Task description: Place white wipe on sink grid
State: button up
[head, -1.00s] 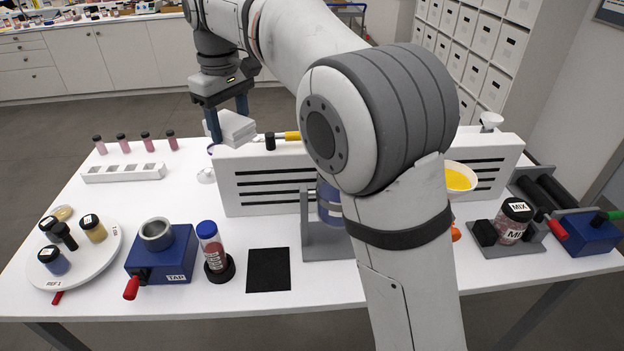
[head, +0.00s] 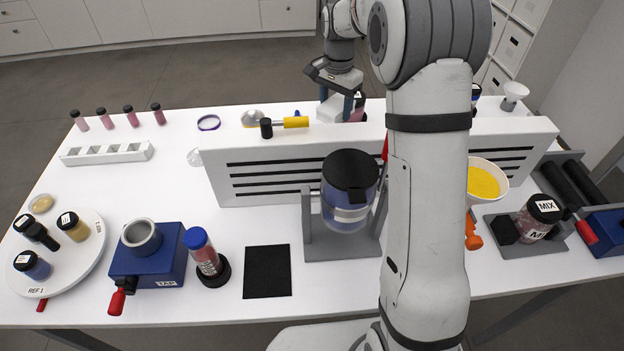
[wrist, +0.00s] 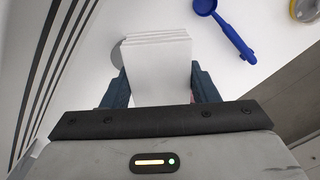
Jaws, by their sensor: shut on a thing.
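My gripper (head: 337,104) is behind the white slotted panel, past its middle, with the fingers pointing down. It is shut on the white wipe (wrist: 157,65), a folded, layered white block that fills the space between the blue fingers in the wrist view. In the head view the wipe (head: 330,107) shows only as a small white patch between the fingers, low over the table. Its lower side is hidden, so I cannot tell whether it touches anything. I cannot make out a sink grid in either view.
The slotted panel (head: 250,142) stands close beside my gripper, with a yellow-handled tool (head: 293,122) on top. A blue scoop (wrist: 231,33) lies on the white table near the wipe. A white funnel (head: 514,92) stands at the back right.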

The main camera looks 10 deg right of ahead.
notch_tip(320, 180, down, 13)
jog(key=shift+p, duration=0.4)
jog(key=shift+f, duration=0.2)
jog(key=o, duration=0.7)
jog(key=shift+r, duration=0.1)
